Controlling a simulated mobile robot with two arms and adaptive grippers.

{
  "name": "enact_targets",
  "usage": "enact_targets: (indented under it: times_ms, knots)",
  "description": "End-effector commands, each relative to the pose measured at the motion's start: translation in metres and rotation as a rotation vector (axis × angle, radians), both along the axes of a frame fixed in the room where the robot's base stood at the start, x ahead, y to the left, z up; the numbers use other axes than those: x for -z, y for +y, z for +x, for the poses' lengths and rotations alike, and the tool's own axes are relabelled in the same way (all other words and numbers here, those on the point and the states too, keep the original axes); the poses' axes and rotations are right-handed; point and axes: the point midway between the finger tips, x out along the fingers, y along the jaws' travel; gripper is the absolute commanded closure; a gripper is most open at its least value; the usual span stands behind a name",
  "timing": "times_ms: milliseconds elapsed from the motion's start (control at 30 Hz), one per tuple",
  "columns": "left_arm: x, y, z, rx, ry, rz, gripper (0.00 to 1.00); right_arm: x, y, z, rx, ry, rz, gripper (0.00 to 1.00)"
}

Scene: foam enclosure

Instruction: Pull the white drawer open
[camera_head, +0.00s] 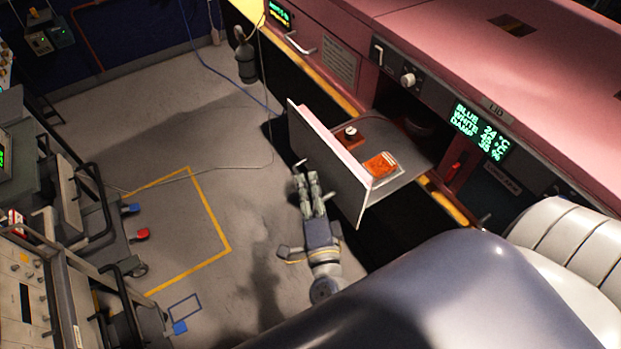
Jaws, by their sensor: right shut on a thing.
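The white drawer (325,165) stands pulled out from the pink cabinet, its front panel well clear of the cabinet face. Inside it lie an orange item (380,164) on a pale base and a small round dark-and-white item (351,132). My right gripper (306,181) is at the outer side of the drawer front, shut on the drawer handle (299,163). The fingers hide most of the handle. My left gripper does not show.
The pink cabinet (480,60) runs along the right, with a green-lit display (480,131) and a knob. Equipment carts (75,215) stand at the left. The grey floor between, with a yellow outline (207,205), is clear.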

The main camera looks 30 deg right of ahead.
Motion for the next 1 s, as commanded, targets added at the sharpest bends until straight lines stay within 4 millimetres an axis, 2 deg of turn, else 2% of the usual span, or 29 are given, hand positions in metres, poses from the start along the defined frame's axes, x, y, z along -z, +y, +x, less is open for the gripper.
enact_targets:
  times_ms: [100,267,300,333,667,833,1000]
  knots:
    - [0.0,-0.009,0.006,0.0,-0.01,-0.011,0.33,0.001,0.001,0.0,-0.002,0.003,0.001,1.0]
    - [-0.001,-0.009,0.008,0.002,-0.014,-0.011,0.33,0.001,0.001,0.0,-0.002,0.004,0.0,1.0]
    - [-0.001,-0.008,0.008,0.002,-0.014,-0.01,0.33,0.001,0.001,0.0,-0.002,0.004,0.0,0.84]
    - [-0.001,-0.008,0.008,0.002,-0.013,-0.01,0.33,0.001,0.001,0.0,-0.002,0.004,0.0,0.82]
    - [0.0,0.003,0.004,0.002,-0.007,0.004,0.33,0.001,0.0,-0.001,-0.001,0.001,-0.001,0.82]
    - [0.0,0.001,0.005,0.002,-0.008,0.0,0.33,0.003,0.005,-0.016,-0.001,0.005,-0.003,0.82]
    - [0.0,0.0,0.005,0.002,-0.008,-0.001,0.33,0.006,0.016,-0.049,-0.003,0.006,-0.001,0.82]
